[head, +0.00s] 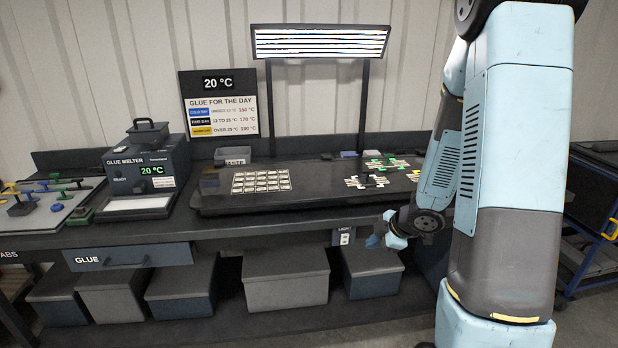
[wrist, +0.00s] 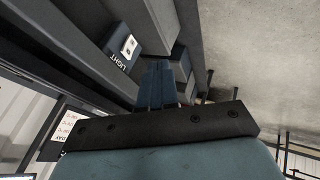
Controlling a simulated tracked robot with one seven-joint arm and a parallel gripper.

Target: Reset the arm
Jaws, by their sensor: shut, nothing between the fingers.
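My arm fills the right of the head view, folded down in front of the workbench. My gripper (head: 374,241) is in front of the bench's front edge, just below and right of the light switch box, pointing left. In the wrist view my gripper (wrist: 158,66) shows as dark blue fingers close together, with nothing between them. The fingers are shut. The light switch box (wrist: 126,47) lies up and left of the fingertips in that view, apart from them.
The workbench (head: 290,228) carries a glue melter (head: 150,165) reading 20 °C, a mat with a card grid (head: 262,180), and a lamp (head: 320,42). A glue drawer (head: 128,257) is under the top. Several lidded bins (head: 285,280) stand below. A cart (head: 592,260) is at right.

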